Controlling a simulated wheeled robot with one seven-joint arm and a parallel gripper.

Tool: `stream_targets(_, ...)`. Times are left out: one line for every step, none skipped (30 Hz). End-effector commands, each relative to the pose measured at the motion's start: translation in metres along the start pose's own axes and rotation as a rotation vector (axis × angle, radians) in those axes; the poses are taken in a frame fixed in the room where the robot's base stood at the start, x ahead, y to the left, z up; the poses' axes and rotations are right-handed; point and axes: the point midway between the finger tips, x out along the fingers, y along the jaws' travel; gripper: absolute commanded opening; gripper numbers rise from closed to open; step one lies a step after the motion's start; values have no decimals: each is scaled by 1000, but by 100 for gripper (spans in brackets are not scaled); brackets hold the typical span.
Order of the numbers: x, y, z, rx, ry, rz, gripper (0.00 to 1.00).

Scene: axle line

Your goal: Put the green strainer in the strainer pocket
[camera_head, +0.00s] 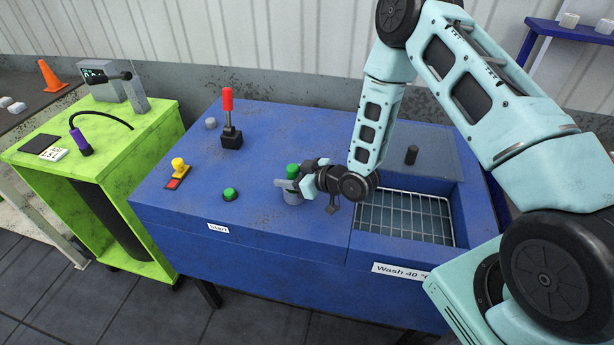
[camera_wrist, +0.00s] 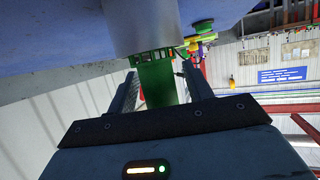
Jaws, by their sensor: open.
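The green strainer (camera_head: 292,170) is upright at the grey cylindrical pocket (camera_head: 291,196) on top of the blue machine. In the wrist view, which is turned over, the strainer (camera_wrist: 160,85) stands out of the mouth of the grey cylinder (camera_wrist: 143,28). Its mesh-like part shows at the rim, and how deep it sits is hidden. My gripper (camera_head: 297,183) is open beside the pocket. In the wrist view the gripper's fingers (camera_wrist: 163,88) stand on either side of the strainer, with a gap visible at the right finger.
The blue machine top has a red-handled lever (camera_head: 229,115), a yellow knob (camera_head: 178,166) and a green button (camera_head: 230,194). A wash basin with a wire rack (camera_head: 405,217) lies right of the pocket, under my arm. A lime-green cart (camera_head: 95,160) stands at left.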

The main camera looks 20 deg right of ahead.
Motion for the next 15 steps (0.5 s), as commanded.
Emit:
stream_targets(-6, 1, 4, 0, -1, 2, 51)
stream_targets(-11, 1, 4, 0, -1, 2, 51)
stream_targets(-19, 1, 5, 1, -2, 2, 51)
stream_targets(-25, 2, 5, 0, -1, 3, 51)
stream_targets(-32, 2, 5, 0, -2, 4, 51)
stream_targets(-41, 2, 5, 0, -1, 4, 51)
stream_targets(-48, 1, 6, 0, -2, 4, 51)
stream_targets(-54, 2, 5, -1, -2, 4, 51)
stream_targets(-63, 2, 5, -1, -1, 4, 51)
stream_targets(-69, 1, 5, 0, -1, 4, 51)
stream_targets(-75, 1, 5, 0, -1, 4, 51)
stream_targets(-82, 1, 4, -1, -1, 4, 51)
stream_targets(-88, 1, 4, 0, -1, 3, 51)
stream_targets(-92, 1, 4, 0, -1, 3, 51)
stream_targets(-98, 1, 4, 0, -2, 4, 51)
